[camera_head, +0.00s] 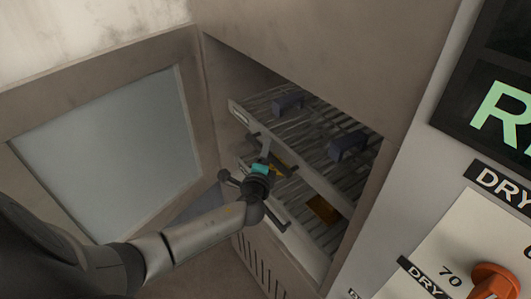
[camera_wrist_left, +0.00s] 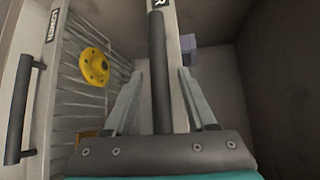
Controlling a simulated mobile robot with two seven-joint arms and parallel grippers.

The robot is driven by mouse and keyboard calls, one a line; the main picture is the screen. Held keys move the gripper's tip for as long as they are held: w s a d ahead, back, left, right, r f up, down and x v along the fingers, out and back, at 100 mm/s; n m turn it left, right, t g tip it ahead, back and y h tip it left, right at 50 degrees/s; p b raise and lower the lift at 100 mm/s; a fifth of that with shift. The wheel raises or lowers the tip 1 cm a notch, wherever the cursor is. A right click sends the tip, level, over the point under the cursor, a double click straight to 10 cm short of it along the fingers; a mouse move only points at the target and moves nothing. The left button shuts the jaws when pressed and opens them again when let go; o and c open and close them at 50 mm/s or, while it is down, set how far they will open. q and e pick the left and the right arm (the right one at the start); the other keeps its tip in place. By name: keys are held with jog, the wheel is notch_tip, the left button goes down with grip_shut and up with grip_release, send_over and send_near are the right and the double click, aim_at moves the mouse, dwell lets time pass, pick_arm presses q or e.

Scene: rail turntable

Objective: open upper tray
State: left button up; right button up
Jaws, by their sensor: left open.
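The upper tray (camera_head: 321,187) is a slatted shelf with a pale front panel inside the open cabinet. Its dark bar handle (camera_wrist_left: 158,85) runs up the middle of the left wrist view. My left gripper (camera_head: 268,160) is at the tray's front, partly hiding the panel and handle. In the wrist view my left gripper (camera_wrist_left: 161,74) is open, with one finger on each side of the handle. I cannot tell whether the fingers touch it. Two dark blue blocks sit on the upper tray, one farther left (camera_head: 288,104) and one farther right (camera_head: 347,146). My right gripper is not in view.
The lower tray (camera_head: 285,240), with its own dark handle (camera_wrist_left: 18,110), lies below. A yellow round part (camera_wrist_left: 94,66) and an orange-brown piece (camera_head: 322,208) show there. The cabinet door (camera_head: 105,150) stands open at left. A control panel with an orange knob (camera_head: 492,281) is at right.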

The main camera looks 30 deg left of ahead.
pick_arm(q)
jog(key=shift+w+a, duration=0.1)
jog(key=shift+w, duration=0.2)
grip_shut()
dwell(0.4)
dwell(1.0)
